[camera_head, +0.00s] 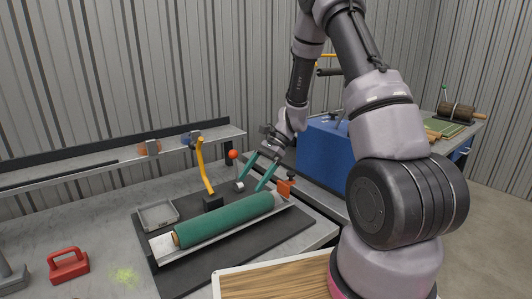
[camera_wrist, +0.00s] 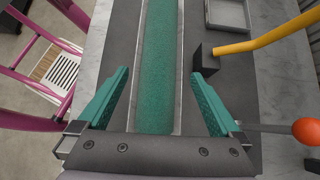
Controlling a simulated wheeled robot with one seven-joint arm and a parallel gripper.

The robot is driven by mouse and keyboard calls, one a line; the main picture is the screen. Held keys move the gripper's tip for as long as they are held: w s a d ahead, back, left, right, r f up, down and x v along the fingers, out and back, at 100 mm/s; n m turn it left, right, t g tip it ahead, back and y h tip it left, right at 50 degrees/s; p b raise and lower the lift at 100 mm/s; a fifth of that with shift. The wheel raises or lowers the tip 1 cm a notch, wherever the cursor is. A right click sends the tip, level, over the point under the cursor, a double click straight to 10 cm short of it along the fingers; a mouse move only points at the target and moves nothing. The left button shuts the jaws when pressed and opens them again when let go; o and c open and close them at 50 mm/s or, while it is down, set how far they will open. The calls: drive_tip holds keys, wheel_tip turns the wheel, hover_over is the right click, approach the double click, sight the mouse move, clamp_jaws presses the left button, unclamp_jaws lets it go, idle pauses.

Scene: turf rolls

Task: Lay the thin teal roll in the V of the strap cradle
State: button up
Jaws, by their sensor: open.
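The teal roll (camera_head: 225,219) lies lengthwise in a long pale metal trough (camera_head: 163,249) on a black mat. Its tan core end shows at the left. Whether this trough is the strap cradle, I cannot tell. In the wrist view the roll (camera_wrist: 160,65) runs up the middle between the trough's sides (camera_wrist: 182,50). My gripper (camera_head: 259,174) has teal fingers and hangs above the roll's right end. In the wrist view my gripper (camera_wrist: 157,102) is open and empty, one finger on each side of the roll's line. The fingers seem to be above the roll, not touching it.
A yellow bent lever on a black block (camera_head: 213,203) and an orange-red ball knob (camera_head: 233,155) stand behind the roll. A grey tray (camera_head: 158,215) is at the back left, a red handled tool (camera_head: 68,264) at the left. A blue box (camera_head: 325,148) stands behind my arm.

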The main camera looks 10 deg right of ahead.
drive_tip(key=s+d+r+n+t+h, duration=0.2)
drive_tip(key=s+r, duration=0.3)
drive_tip(key=r, duration=0.5)
drive_tip(key=s+d+r+n+t+h, duration=0.2)
drive_tip(key=s+d+r+n+t, duration=0.2)
drive_tip(key=r, duration=0.6)
drive_tip(key=s+d+r+n+t+h, duration=0.2)
drive_tip(key=s+d+r+n+t, duration=0.1)
drive_tip(key=s+r, duration=0.5)
wheel_tip(320, 180, up, 3)
drive_tip(key=shift+d+r+t, duration=0.1)
drive_tip(key=shift+d+t, duration=0.55)
drive_tip(key=shift+t, duration=0.25)
